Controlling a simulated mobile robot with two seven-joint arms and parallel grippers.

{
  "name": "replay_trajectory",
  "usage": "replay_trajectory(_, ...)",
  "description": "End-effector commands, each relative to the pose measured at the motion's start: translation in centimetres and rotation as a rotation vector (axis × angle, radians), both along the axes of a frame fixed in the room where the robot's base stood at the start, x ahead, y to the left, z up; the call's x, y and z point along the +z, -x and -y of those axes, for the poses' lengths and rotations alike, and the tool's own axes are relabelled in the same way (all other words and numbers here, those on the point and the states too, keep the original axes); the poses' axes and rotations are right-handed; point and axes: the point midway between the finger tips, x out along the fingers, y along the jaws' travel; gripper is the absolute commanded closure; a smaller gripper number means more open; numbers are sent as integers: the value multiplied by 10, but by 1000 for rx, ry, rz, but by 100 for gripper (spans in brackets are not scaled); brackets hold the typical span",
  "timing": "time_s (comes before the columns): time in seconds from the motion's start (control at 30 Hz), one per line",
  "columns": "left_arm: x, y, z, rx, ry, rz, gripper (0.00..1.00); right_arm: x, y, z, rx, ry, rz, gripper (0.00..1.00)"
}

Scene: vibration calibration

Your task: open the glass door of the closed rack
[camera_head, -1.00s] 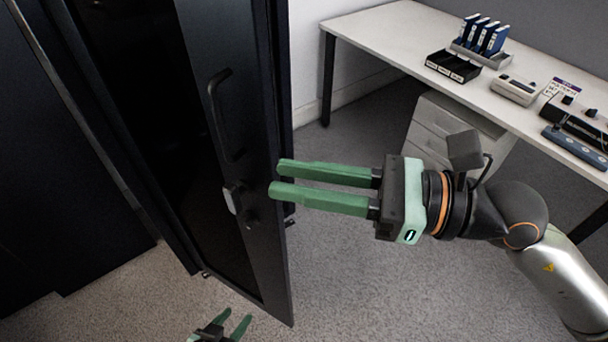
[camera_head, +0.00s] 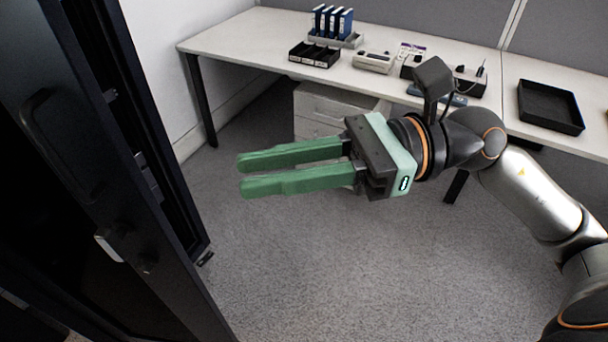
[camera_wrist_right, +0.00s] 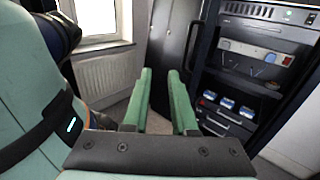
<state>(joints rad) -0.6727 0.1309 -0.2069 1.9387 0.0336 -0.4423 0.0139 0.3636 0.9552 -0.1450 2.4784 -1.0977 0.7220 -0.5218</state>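The rack's dark glass door (camera_head: 130,215) fills the left of the head view. It stands ajar, with a gap between it and the rack frame (camera_head: 150,110). The door carries a black handle (camera_head: 55,145) and a latch with a pale tab (camera_head: 108,248). My right gripper (camera_head: 241,175) is to the right of the door, apart from it, fingers pointing left. Its green fingers are parted with nothing between them. In the right wrist view the open fingers (camera_wrist_right: 160,78) point toward the rack, whose shelves of equipment (camera_wrist_right: 238,107) are exposed. My left gripper is out of view.
A white desk (camera_head: 235,42) runs along the back with blue binders (camera_head: 332,20), a black tray (camera_head: 550,106) and small devices. A drawer unit (camera_head: 320,115) stands under it. The grey carpet (camera_head: 330,270) is clear. A radiator (camera_wrist_right: 105,80) shows in the wrist view.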

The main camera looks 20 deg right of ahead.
Motion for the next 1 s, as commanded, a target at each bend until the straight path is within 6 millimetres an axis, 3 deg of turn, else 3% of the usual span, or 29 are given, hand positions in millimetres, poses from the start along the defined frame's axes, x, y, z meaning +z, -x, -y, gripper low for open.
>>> replay_trajectory(0.3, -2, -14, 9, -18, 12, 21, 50, -2, 4, 26, -1, 1, -2, 74)
replay_trajectory(0.7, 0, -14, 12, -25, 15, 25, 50, 0, 5, 30, 1, 1, 0, 74)
replay_trajectory(0.93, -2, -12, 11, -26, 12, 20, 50, 0, 5, 30, 1, 0, 0, 99)
replay_trajectory(1.0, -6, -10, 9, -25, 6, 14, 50, -1, 4, 30, 0, 1, 7, 100)
